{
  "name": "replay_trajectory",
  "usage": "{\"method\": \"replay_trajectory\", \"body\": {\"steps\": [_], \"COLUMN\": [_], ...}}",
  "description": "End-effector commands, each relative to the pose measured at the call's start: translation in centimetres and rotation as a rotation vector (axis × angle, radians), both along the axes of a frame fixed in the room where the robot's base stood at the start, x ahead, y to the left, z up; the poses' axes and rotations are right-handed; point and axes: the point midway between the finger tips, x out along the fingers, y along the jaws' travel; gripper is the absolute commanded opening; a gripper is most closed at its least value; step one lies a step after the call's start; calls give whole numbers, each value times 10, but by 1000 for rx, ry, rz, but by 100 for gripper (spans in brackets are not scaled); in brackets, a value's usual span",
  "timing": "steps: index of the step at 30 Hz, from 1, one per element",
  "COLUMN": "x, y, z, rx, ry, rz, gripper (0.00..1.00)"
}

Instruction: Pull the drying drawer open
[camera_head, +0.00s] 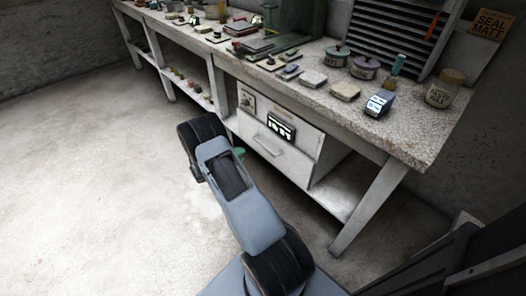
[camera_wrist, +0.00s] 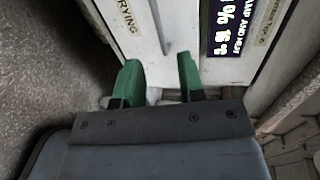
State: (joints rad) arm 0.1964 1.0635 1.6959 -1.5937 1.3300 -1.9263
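The drying drawer (camera_head: 285,160) is a pale front in the cabinet under the bench, and looks flush with it in the head view. Its bar handle (camera_head: 267,146) runs across the front. In the wrist view the handle (camera_wrist: 159,28) is a thin grey bar beyond my fingertips, lined up roughly with the gap between them. My gripper (camera_wrist: 158,75) has two green fingers, spread apart with nothing between them. In the head view only a bit of green gripper (camera_head: 240,152) shows past my arm, close to the drawer front. I see no contact with the handle.
A dark display panel (camera_head: 281,128) sits above the handle, with a dial (camera_head: 247,101) to its left. The benchtop (camera_head: 425,125) carries jars, tools and plaster pieces. A slanted bench leg (camera_head: 368,210) stands right of the drawer. The floor (camera_head: 100,170) at left is clear.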

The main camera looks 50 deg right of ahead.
Motion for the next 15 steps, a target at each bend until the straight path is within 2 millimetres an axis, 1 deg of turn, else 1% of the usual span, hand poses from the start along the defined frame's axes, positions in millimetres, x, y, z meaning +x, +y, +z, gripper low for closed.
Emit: {"method": "replay_trajectory", "body": {"steps": [1, 5, 15], "x": [0, -1, -6], "y": [-4, -19, -81], "z": [-8, -14, -28], "rx": [-5, -9, -8], "ry": [20, 40, 39], "rz": [9, 18, 17], "gripper": [36, 36, 36]}}
